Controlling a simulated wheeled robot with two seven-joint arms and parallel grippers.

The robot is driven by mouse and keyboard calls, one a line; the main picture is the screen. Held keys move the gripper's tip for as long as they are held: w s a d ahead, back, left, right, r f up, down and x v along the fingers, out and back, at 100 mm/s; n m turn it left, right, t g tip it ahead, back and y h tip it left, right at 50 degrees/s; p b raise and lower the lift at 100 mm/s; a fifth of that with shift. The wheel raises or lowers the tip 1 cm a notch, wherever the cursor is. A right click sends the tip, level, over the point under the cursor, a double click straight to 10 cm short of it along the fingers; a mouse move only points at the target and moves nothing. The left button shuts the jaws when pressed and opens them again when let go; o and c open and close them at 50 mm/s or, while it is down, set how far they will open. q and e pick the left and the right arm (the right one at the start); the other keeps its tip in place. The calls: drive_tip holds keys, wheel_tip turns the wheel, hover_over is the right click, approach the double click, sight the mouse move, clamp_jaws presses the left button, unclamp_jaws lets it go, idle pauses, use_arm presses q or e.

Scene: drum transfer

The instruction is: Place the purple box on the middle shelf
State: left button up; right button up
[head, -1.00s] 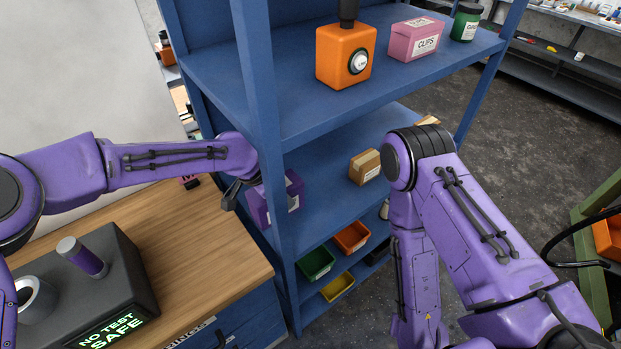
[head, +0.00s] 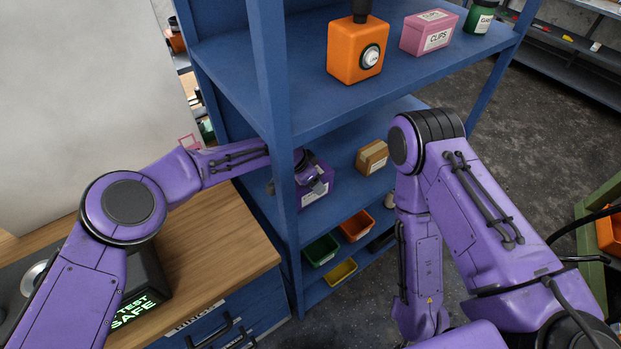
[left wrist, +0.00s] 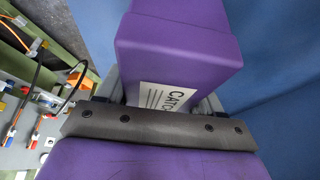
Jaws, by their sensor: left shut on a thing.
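The purple box (head: 318,184) is at the left end of the middle shelf (head: 345,143) of the blue rack, just inside the front left post. My left gripper (head: 312,176) reaches in past that post and is shut on the box. In the left wrist view the purple box (left wrist: 178,45) fills the jaws, with its white label partly hidden by the gripper. I cannot tell whether the box touches the shelf surface. My right arm is in front of the rack's right side, and its gripper is out of view.
A small brown carton (head: 372,157) stands on the same shelf, right of the purple box. An orange device (head: 355,55) and a pink clips box (head: 428,35) stand on the shelf above. Green (head: 322,250), orange (head: 356,226) and yellow (head: 340,272) bins sit below.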

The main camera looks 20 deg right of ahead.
use_arm(q)
drive_tip(key=o, duration=1.4)
drive_tip(key=shift+r, duration=0.15)
drive_tip(key=s+a+b, duration=0.1)
drive_tip(key=a, duration=0.2)
drive_tip(key=s+a+b, duration=0.1)
drive_tip(key=a+b, duration=0.1)
drive_tip(key=a, duration=0.2)
drive_tip(key=s+a+b, duration=0.2)
drive_tip(key=a, duration=0.2)
drive_tip(key=shift+r, duration=0.4)
drive_tip(key=shift+s+a+r, duration=0.1)
drive_tip(key=shift+s+a, duration=0.1)
drive_tip(key=shift+a, duration=0.15)
